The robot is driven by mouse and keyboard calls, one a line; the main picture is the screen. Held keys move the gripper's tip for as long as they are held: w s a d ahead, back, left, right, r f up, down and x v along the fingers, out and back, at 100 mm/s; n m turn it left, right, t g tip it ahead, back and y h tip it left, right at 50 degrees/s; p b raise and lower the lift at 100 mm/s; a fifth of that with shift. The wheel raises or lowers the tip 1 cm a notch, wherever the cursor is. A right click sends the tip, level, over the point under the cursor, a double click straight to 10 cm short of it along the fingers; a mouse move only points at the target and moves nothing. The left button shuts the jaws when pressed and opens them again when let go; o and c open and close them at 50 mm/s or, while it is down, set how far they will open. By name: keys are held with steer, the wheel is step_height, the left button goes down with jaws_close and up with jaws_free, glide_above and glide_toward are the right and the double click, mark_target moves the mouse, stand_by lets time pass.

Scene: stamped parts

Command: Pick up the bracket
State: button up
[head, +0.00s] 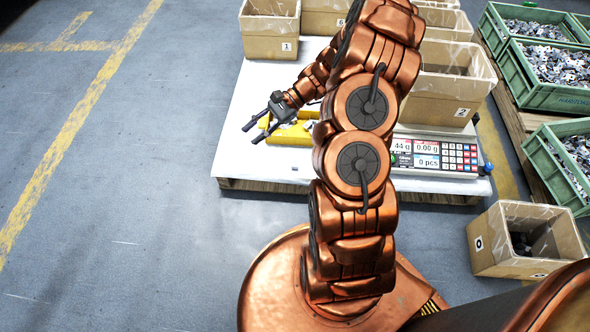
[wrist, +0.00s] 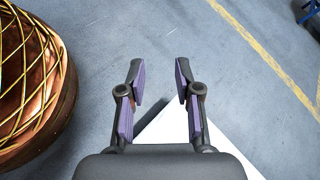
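My gripper (head: 252,137) is open and empty in the head view, above the left part of the white table, beside a yellow tray (head: 290,134). In the wrist view my gripper (wrist: 158,82) shows two spread fingers with purple pads and nothing between them. No single bracket can be made out for certain. Small grey metal parts (head: 562,65) fill the green crates at the right, too small to tell their shape. Dark parts (head: 521,243) lie in the cardboard box at the lower right. My arm hides part of the yellow tray and the table.
The white table (head: 240,150) bears several cardboard boxes, such as one marked 1 (head: 270,46) and one marked 2 (head: 452,97). A counting scale (head: 435,156) stands at its front right. The lower-right box (head: 503,258) is on the floor. The floor at left is clear.

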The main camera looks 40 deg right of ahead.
steer(key=d+f+m+t+b, duration=0.4)
steer(key=d+f, duration=0.5)
steer(key=f, duration=0.5)
steer(key=m+t+h+b, duration=0.3)
steer(key=m+t, duration=0.1)
steer(key=m, duration=0.3)
glide_toward(294, 166)
steer(key=shift+w+a+f, duration=0.15)
steer(key=shift+w+a, duration=0.35)
steer(key=shift+a, duration=0.3)
steer(key=shift+w+a+f, duration=0.1)
steer(key=shift+a+f, duration=0.05)
steer(key=shift+f, duration=0.1)
steer(key=b+x, duration=0.3)
steer(key=x, duration=0.3)
steer(key=shift+w+d+f+b, duration=0.15)
steer(key=shift+d+b, duration=0.1)
steer(key=shift+b, duration=0.1)
steer(key=shift+w+a+f+g, duration=0.1)
steer(key=shift+w+a+g, duration=0.2)
steer(key=shift+w+a, duration=0.15)
jaws_close()
